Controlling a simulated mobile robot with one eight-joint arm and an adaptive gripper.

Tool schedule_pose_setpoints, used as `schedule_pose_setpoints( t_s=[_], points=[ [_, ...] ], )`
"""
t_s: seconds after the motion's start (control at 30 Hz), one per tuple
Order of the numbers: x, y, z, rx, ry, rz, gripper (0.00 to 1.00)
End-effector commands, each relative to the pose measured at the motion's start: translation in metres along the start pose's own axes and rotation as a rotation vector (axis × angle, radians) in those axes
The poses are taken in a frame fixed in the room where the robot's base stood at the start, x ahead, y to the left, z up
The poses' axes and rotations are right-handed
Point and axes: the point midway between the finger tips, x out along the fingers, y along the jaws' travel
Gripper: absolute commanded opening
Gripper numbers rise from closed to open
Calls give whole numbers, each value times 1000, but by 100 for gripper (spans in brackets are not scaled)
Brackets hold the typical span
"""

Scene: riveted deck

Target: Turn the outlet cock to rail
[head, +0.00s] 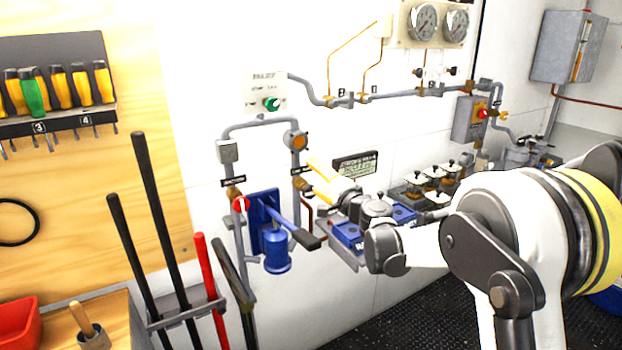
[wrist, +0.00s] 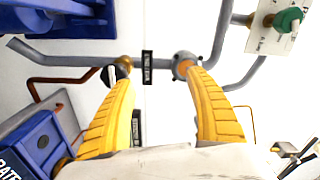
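A brass cock (head: 298,184) sits on the vertical grey pipe right of the blue hand pump (head: 277,245), below a small black label. I cannot read the label, so whether this is the outlet cock is unclear. The cock also shows in the wrist view (wrist: 124,63), with a dark and white handle partly hidden by a finger. My gripper (head: 308,175) has its yellow fingers apart and pointing at this pipe. In the wrist view the gripper (wrist: 157,75) has one fingertip by the cock and the other by the round orange fitting (wrist: 184,64). Contact cannot be told.
Another cock with a red handle (head: 239,203) is left of the pump. A panel with a green knob (head: 271,104) is above. Blue boxes (head: 348,235) sit beside my wrist, and a sign (head: 355,165) is behind it.

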Motion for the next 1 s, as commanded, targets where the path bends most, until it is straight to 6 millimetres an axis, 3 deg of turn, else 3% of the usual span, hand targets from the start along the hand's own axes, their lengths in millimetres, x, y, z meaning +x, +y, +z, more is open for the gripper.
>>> schedule_pose_setpoints(
  t_s=[1.0],
  points=[
    [-77, 8, 3, -3, -2, 2, 64]
  ],
)
